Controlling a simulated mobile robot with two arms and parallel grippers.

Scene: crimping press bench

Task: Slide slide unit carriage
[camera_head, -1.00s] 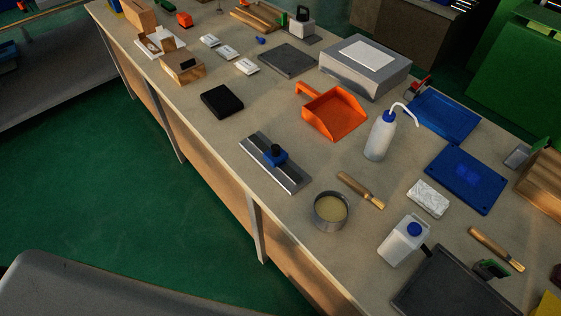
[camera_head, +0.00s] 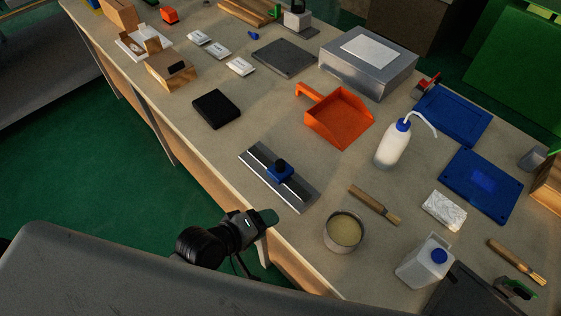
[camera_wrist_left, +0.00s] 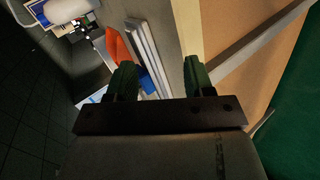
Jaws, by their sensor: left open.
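The slide unit is a flat silver rail (camera_head: 258,162) lying on the bench near its front edge. Its blue carriage (camera_head: 279,174) with a black knob sits around the middle of the rail, slightly toward the right end. My left gripper (camera_head: 266,217) is at the bench's front edge, in front of the rail and apart from the carriage. In the left wrist view the gripper (camera_wrist_left: 160,78) has its two green fingers spread with nothing held. The rail (camera_wrist_left: 143,50) and part of the blue carriage (camera_wrist_left: 147,82) show beyond the fingers, the carriage partly hidden by the left one.
A round tin (camera_head: 344,231) and a wooden-handled brush (camera_head: 374,204) lie right of the rail. A black box (camera_head: 215,108) is behind-left, and an orange dustpan (camera_head: 338,118) is behind. The bench (camera_head: 215,150) is clear between the black box and the rail.

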